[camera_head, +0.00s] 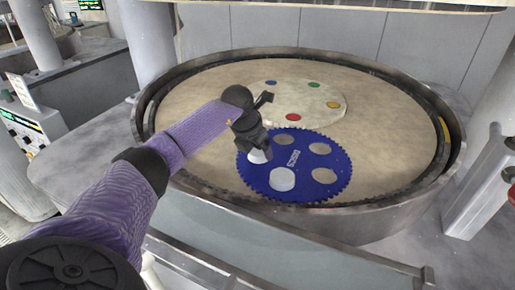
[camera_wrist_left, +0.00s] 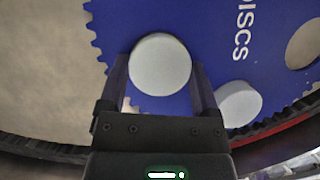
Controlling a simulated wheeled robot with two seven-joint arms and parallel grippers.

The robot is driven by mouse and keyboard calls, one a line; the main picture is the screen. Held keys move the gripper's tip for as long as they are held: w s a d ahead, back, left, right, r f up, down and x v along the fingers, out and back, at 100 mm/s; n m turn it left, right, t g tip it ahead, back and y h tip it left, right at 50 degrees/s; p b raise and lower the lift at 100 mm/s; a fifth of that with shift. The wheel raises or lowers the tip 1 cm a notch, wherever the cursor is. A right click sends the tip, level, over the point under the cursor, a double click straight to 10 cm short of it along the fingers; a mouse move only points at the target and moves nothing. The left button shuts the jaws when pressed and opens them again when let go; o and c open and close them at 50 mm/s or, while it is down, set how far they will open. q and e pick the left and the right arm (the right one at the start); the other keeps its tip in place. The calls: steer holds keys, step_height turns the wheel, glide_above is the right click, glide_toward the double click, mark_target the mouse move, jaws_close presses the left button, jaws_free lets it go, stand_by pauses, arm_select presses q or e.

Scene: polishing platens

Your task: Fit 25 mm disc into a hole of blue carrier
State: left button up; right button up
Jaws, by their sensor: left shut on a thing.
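The blue carrier (camera_head: 305,188) is a toothed disc with white lettering, lying flat on the tan platen in the head view. It has several round holes, and it also shows in the wrist view (camera_wrist_left: 205,25). My left gripper (camera_head: 255,146) is over the carrier's left part, shut on a white disc (camera_wrist_left: 160,65), which sits between the two fingers. The held disc partly shows below the gripper in the head view (camera_head: 257,157). I cannot tell whether it touches the carrier. A second white disc (camera_head: 282,180) sits at the carrier's front hole, its side wall showing in the wrist view (camera_wrist_left: 238,104).
A cream round plate (camera_head: 300,115) with coloured spots lies behind the carrier. The raised dark rim (camera_head: 420,195) surrounds the platen (camera_head: 390,125). The platen's right part is clear. A control panel (camera_head: 22,125) stands at the far left.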

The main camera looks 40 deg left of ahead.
arm_select(q)
steer(key=o, duration=1.3)
steer(key=shift+o, duration=0.2)
steer(key=shift+r, duration=0.2)
steer(key=p+v, duration=0.1)
steer(key=v, duration=1)
steer(key=shift+s+r+p, duration=0.15)
steer(key=shift+r+p, duration=0.15)
steer(key=shift+r, duration=0.05)
